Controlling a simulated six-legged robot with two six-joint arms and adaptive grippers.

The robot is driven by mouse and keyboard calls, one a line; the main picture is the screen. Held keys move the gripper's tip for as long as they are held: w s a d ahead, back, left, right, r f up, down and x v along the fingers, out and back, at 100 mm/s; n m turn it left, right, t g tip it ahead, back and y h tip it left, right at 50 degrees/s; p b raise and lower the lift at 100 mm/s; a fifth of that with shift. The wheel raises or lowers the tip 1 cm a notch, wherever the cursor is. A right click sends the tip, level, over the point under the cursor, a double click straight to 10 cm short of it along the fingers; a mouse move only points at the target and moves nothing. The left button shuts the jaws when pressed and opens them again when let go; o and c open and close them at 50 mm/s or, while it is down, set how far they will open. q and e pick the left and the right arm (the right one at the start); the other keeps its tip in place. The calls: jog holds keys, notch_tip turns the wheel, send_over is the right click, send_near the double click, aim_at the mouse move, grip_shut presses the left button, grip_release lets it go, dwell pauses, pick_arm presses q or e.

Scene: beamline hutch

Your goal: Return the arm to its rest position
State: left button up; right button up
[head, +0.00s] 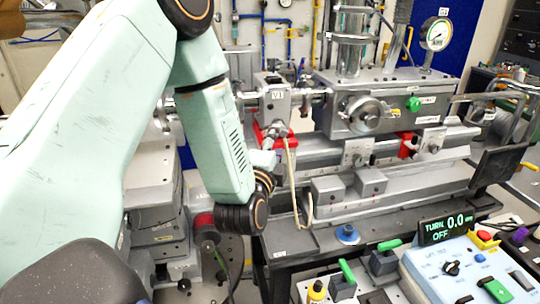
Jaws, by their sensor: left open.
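My left arm, pale green, comes in from the left and bends down to a black wrist in the middle of the picture. My left gripper (269,143) is small and partly hidden behind the forearm and wrist. It points up and away, close in front of the block marked V1 (277,103) and the red part under it. It is open, and I see nothing held in it. I cannot tell whether it touches the block. My right gripper is not in view.
A steel chamber (385,100) with a handwheel (366,112) and a gauge (436,34) stands on a rail behind. A pale cable (292,175) hangs beside the gripper. A control box (470,270) with a display reading TURN 0.0, OFF (447,226) and green-handled clamps (347,273) fill the lower right.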

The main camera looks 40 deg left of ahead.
pick_arm(q)
jog(key=v, duration=0.5)
jog(key=shift+s+d, duration=0.1)
jog(key=shift+s, duration=0.2)
jog(key=s+d+f+n+g+h+b, duration=0.2)
jog(key=s+d+f+n+g+h, duration=0.3)
jog(key=f, duration=0.6)
jog(key=s+d+f+n+g+b, duration=0.1)
jog(key=s+f+n+g+b, duration=0.15)
jog(key=f+n, duration=0.65)
jog(key=s+d+f+g+b, duration=0.2)
jog(key=s+f+g+b, duration=0.2)
jog(key=s+f, duration=0.7)
jog(key=s+d+f+g+h+b, duration=0.1)
jog(key=s+f+g+b, duration=0.4)
jog(key=s+f, duration=0.6)
notch_tip(320, 180, down, 5)
jog(key=shift+d+r+g, duration=0.2)
jog(key=shift+d+g, duration=0.15)
jog(key=shift+d, duration=0.2)
